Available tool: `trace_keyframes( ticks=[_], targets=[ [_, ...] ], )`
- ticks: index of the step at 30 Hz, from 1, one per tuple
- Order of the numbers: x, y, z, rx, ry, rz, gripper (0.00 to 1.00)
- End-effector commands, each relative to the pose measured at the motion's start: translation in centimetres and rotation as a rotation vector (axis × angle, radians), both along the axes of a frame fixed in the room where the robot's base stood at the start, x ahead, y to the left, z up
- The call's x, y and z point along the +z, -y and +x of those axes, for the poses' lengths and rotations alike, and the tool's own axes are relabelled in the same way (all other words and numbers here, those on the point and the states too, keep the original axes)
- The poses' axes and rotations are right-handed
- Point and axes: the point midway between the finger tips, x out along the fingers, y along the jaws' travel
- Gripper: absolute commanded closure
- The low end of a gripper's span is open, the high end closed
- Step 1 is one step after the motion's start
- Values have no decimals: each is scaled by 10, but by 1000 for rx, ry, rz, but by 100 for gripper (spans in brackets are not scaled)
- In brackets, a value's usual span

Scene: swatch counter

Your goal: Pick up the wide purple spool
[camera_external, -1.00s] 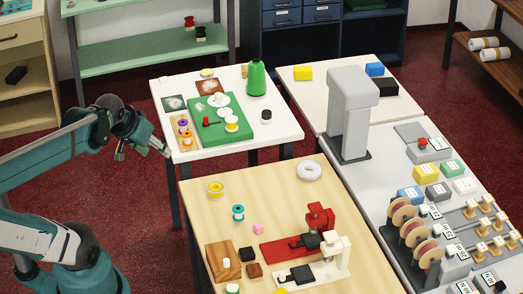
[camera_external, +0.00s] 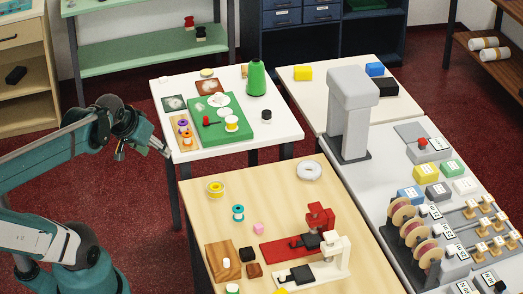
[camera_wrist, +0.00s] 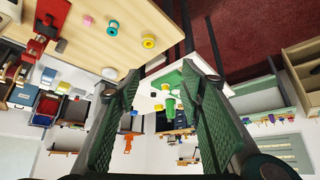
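A small purple spool (camera_external: 182,122) stands on a narrow brown tray (camera_external: 179,131) at the left of the white table. An orange-topped spool (camera_external: 187,142) stands nearer the front on the same tray. I cannot pick out the purple spool for certain in the wrist view, where the table looks small and tilted. My gripper (camera_external: 162,149) hangs in the air by the white table's left edge, apart from the spools. In the wrist view its two fingers (camera_wrist: 160,78) are spread wide with nothing between them.
The white table (camera_external: 275,137) also holds a green mat (camera_external: 208,137), a green cone (camera_external: 256,78) and a black-topped spool (camera_external: 266,117). The wooden table (camera_external: 270,193) in front carries a yellow spool (camera_external: 215,188), a teal spool (camera_external: 238,212) and a white ring (camera_external: 309,170).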

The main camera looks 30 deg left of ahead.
Motion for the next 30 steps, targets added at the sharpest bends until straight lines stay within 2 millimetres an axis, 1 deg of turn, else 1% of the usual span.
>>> trace_keyframes(
  ticks=[1,2,3,12,17,23,30],
  targets=[
    [0,0,0,0,0,0,62],
    [0,0,0,0,0,0,59],
    [0,0,0,0,0,0,59],
    [0,0,0,1,0,-1,59],
    [3,-1,4,14,-6,-8,59],
    [12,-5,19,59,-27,-33,59],
    [24,-12,47,149,-68,-82,59]
  ],
)
